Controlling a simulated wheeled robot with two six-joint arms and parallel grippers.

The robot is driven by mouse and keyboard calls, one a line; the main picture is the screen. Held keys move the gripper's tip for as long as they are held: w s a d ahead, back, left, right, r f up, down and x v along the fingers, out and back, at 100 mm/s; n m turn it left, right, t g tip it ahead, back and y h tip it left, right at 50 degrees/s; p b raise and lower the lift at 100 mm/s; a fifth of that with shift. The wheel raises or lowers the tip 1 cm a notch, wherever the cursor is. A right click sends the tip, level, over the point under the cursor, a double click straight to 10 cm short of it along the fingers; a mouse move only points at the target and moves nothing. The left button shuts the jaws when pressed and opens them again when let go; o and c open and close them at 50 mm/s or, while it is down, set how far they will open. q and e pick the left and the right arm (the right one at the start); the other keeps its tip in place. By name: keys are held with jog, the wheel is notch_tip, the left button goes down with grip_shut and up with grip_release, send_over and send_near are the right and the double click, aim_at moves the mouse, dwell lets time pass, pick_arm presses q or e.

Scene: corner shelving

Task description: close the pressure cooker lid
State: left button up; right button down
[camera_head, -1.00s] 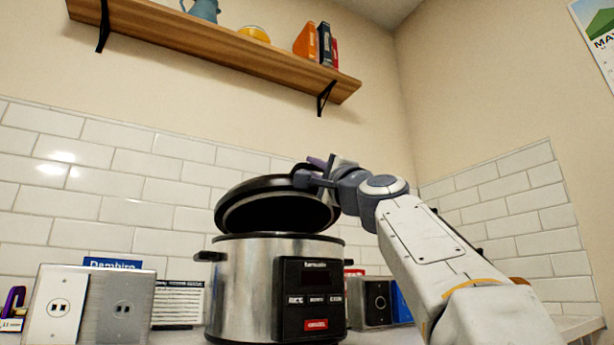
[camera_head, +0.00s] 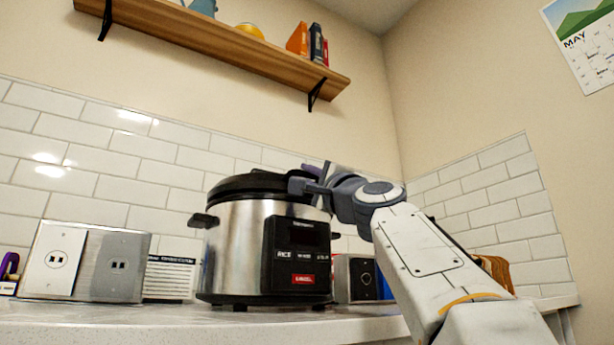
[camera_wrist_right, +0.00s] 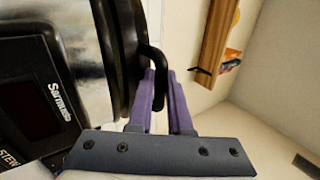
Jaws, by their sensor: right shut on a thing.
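The pressure cooker (camera_head: 237,246), a silver pot with a black control panel, stands upright on the counter. Its black lid (camera_head: 250,184) lies down over the pot's rim, with no clear gap visible in the head view. My right gripper (camera_head: 308,178) is at the right side of the lid. In the right wrist view, the purple fingers (camera_wrist_right: 166,92) are shut on the black lid handle (camera_wrist_right: 157,72), beside the cooker's rim. The fingertips are partly hidden in the head view. My left gripper is not in view.
Metal outlet plates (camera_head: 118,268) and a white card (camera_head: 169,278) stand left of the cooker. A small dark-fronted box (camera_head: 357,278) stands at its right. A wooden shelf (camera_head: 220,45) hangs above. The front counter strip (camera_head: 150,318) is clear.

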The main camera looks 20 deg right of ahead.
jog(key=shift+w+f, duration=0.35)
jog(key=shift+f, duration=0.05)
jog(key=c, duration=0.8)
grip_release()
jog(key=shift+c, duration=0.2)
jog(key=b+v, duration=0.5)
jog(key=v, duration=0.5)
jog(key=shift+s, duration=0.5)
jog(key=shift+a+r, duration=0.1)
jog(key=shift+r, duration=0.05)
